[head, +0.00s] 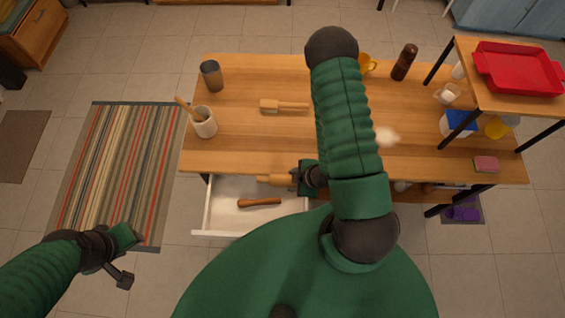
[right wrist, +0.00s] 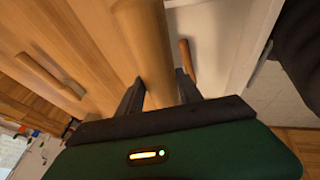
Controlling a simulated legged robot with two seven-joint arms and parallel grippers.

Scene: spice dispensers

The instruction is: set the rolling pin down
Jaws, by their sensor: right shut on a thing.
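My right gripper (head: 299,177) is shut on a light wooden rolling pin (head: 272,180). The pin is over the back part of an open white drawer (head: 208,208), close to the table's front edge; its exact height is hard to tell. In the right wrist view the rolling pin (right wrist: 148,45) runs up between the two dark fingers (right wrist: 160,92). My right arm hides part of the table and drawer. My left gripper (head: 122,262) is at the lower left, away from the table, over the floor beside the striped rug; its jaws are unclear.
A dark brown wooden tool (head: 260,202) lies in the drawer. On the table (head: 240,145) are a pale wooden tool (head: 284,106), a white utensil crock (head: 204,123), a grey canister (head: 211,76) and a brown mill (head: 404,62). A shelf with a red tray (head: 518,70) stands right.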

